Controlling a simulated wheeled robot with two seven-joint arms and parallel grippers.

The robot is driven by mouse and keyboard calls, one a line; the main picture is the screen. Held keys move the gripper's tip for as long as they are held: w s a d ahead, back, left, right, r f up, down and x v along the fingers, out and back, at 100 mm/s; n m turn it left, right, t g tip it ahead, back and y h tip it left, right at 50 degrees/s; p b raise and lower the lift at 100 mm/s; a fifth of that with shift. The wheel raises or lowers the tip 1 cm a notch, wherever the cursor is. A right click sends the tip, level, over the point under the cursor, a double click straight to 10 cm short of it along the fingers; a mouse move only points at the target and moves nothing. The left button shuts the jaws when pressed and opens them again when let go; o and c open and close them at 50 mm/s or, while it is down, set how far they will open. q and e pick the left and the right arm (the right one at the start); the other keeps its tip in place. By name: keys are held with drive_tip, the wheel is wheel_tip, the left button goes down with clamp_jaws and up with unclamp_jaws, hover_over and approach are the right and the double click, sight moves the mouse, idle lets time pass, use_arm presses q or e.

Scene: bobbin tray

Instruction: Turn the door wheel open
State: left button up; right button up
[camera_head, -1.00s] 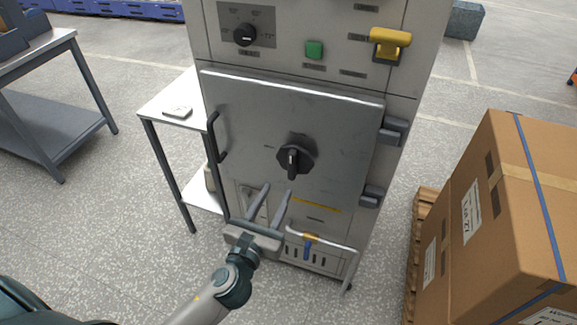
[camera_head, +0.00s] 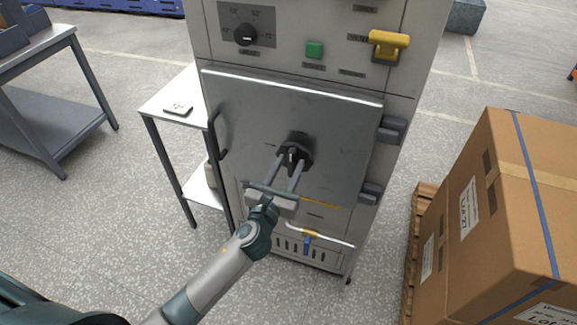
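The door wheel (camera_head: 297,150) is a dark knob with a bar handle in the middle of the grey cabinet door (camera_head: 245,110). The door is shut. My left gripper (camera_head: 291,164) reaches up from below, with its two fingers apart and their tips at the wheel, one on each side of the bar handle. I cannot tell whether the fingers touch the bar. The fingertips cover part of the wheel's lower half. My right gripper is out of view.
A bent door handle (camera_head: 218,137) is at the door's left edge, with hinges (camera_head: 391,130) at the right. Above are a yellow lever (camera_head: 388,43), a green button (camera_head: 314,49) and a black dial (camera_head: 245,34). A side table (camera_head: 165,95) stands left; boxes (camera_head: 500,210) stand right.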

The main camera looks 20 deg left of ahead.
use_arm(q)
clamp_jaws()
drive_tip(key=shift+n, duration=0.3)
drive_tip(key=n, duration=0.4)
drive_tip(key=shift+a, duration=0.3)
drive_tip(key=shift+a+f+n+p, duration=0.15)
drive_tip(key=shift+f+n, duration=0.1)
drive_tip(key=shift+n, duration=2)
drive_tip(key=shift+a+f+n+p, duration=0.15)
drive_tip(key=shift+f+n, duration=0.1)
drive_tip(key=shift+n, duration=1.95)
drive_tip(key=shift+a+f+n, duration=0.15)
drive_tip(key=shift+f+n, duration=0.1)
drive_tip(key=shift+n, duration=2)
